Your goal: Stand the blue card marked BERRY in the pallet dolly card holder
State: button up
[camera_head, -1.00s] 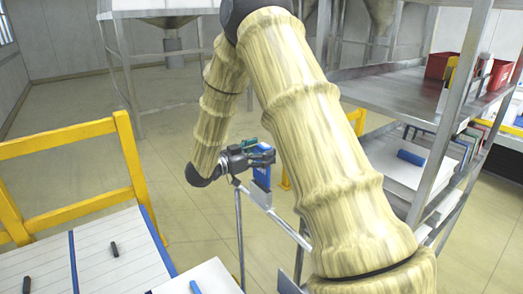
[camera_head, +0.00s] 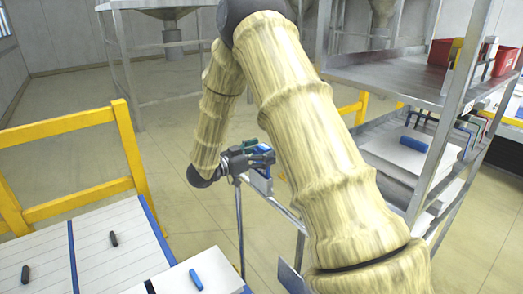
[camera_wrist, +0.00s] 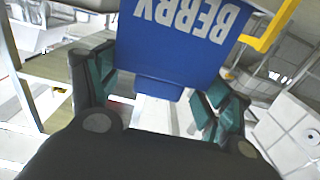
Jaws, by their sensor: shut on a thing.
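My gripper (camera_head: 262,158) is shut on the blue card marked BERRY (camera_wrist: 185,45). In the wrist view the card fills the upper middle between the green fingers, its white lettering upside down. In the head view only a small blue part of the card (camera_head: 267,172) shows below the fingers. A grey-blue plate (camera_head: 260,186), which looks like the card holder, is on the metal frame (camera_head: 239,225) just under the gripper. The card's lower part appears to be behind or in this plate; I cannot tell whether it is seated.
At the left, a yellow rail (camera_head: 62,132) stands behind white lined boards with dark markers (camera_head: 113,239) and a blue marker (camera_head: 196,280). At the right, a metal rack (camera_head: 395,75) holds red bins (camera_head: 440,58) and a blue roll (camera_head: 414,144). Open floor lies behind.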

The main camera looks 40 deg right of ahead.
jog(key=shift+f, duration=0.45)
jog(key=o, duration=1)
jog(key=shift+r, duration=0.2)
jog(key=shift+r+p, duration=2.1)
jog(key=shift+r, duration=1.25)
